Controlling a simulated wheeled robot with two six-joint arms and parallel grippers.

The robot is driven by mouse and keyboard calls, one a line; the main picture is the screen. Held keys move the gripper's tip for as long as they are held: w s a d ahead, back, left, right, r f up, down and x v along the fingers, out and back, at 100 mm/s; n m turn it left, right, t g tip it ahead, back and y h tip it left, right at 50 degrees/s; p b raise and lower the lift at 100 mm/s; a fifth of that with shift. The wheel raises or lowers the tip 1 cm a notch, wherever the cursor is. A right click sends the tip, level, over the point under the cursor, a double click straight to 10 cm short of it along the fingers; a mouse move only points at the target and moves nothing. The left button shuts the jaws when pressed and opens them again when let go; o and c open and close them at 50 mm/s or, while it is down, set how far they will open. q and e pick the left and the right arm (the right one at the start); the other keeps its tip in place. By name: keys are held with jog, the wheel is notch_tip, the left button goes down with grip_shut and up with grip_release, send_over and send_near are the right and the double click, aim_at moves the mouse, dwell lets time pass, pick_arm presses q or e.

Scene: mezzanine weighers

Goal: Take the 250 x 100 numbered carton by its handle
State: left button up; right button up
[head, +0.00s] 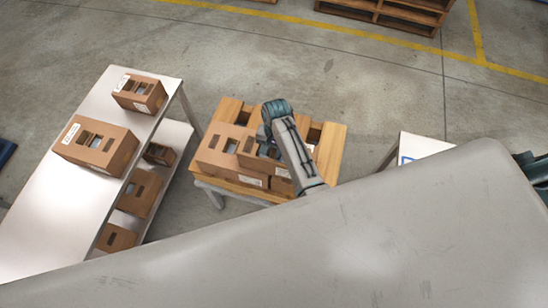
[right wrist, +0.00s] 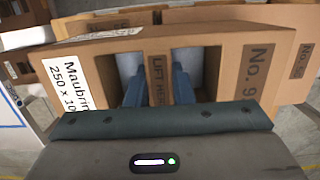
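The numbered carton (right wrist: 225,75) fills the right wrist view; its label reads "Maubrin… 250 x 10…", cut off by my gripper, and a patch reads "No. 9". A strip marked "LIFT HERE" (right wrist: 158,75) runs between its two openings. My right gripper (right wrist: 159,80) has one blue finger in each opening, and both appear to press on the strip. In the head view the right gripper (head: 264,146) points down at this carton (head: 258,164), which is partly hidden by my arm, on a wooden-topped stand (head: 331,146). My left gripper is not in view.
Another carton (head: 214,155) stands close on the left on the same stand. A white table (head: 48,196) at left bears two cartons, with more on a lower shelf. Pallets (head: 385,12) lie at the back. Floor between stand and pallets is clear.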

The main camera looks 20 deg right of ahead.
grip_shut()
jog(key=shift+r, duration=0.1)
